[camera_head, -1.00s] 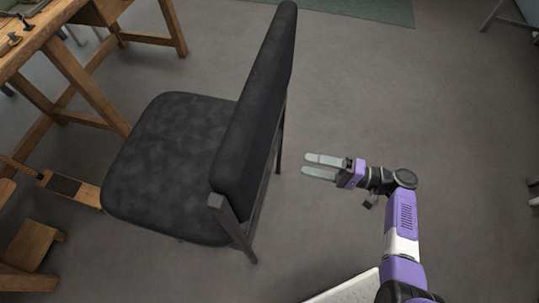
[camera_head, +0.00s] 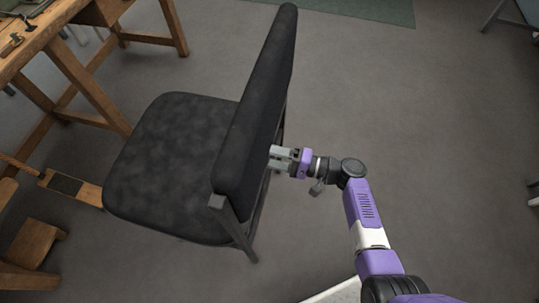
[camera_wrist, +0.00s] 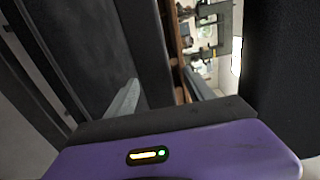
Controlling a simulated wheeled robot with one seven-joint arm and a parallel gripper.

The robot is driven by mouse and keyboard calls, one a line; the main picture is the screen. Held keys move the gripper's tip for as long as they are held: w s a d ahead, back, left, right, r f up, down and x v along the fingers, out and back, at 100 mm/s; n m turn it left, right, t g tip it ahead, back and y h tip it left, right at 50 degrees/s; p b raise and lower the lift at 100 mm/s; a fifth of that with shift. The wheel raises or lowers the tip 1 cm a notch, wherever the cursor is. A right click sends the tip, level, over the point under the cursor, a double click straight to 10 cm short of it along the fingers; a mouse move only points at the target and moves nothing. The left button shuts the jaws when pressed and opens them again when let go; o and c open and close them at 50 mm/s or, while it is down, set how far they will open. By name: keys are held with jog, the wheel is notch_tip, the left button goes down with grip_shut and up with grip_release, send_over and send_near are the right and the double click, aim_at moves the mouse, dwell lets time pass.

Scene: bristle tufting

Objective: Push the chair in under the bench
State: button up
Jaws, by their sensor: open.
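The chair (camera_head: 172,165) is black, with a padded seat and a tall backrest (camera_head: 252,110) on dark metal legs. Its seat faces the wooden bench (camera_head: 60,60) at the left, and its front edge is close to the bench's legs. My gripper (camera_head: 273,158) is open at the rear of the backrest, its fingertips at or very near the back. I cannot tell whether they touch. In the wrist view my gripper's fingers (camera_wrist: 160,95) stand apart, with dark chair surfaces (camera_wrist: 95,45) close in front of them.
A wooden piece with a dark panel (camera_head: 70,187) and a small wooden stool-like piece (camera_head: 32,243) stand at the lower left near the chair. A green mat (camera_head: 350,8) lies at the back. The grey floor (camera_head: 430,120) to the right is clear.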

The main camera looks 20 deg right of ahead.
jog(key=shift+c, duration=0.2)
grip_shut()
jog(key=shift+r, duration=0.2)
dwell(0.9)
